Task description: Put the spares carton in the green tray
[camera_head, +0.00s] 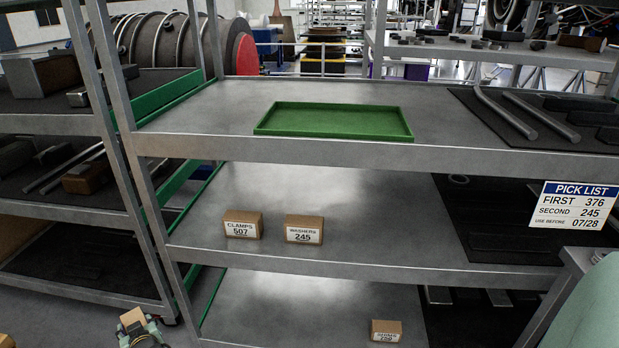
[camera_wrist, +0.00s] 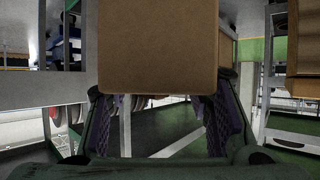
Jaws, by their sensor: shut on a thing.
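The green tray (camera_head: 335,121) lies empty on the top shelf. My gripper (camera_head: 138,328) is low at the left of the head view, in front of the shelving and well below the tray. It is shut on a brown carton (camera_wrist: 158,45), which fills the upper middle of the wrist view between the fingers (camera_wrist: 160,112). The held carton's top also shows in the head view (camera_head: 131,316). No label is visible on it, so I cannot tell if it is the spares carton. Another carton (camera_head: 386,331) sits on the bottom shelf; its small label is hard to read.
A clamps carton (camera_head: 243,225) and a washers carton (camera_head: 304,229) stand on the middle shelf. Metal rods (camera_head: 520,112) lie on a dark mat right of the tray. A pick list sign (camera_head: 572,206) hangs at right. A shelf post (camera_head: 120,120) stands at left.

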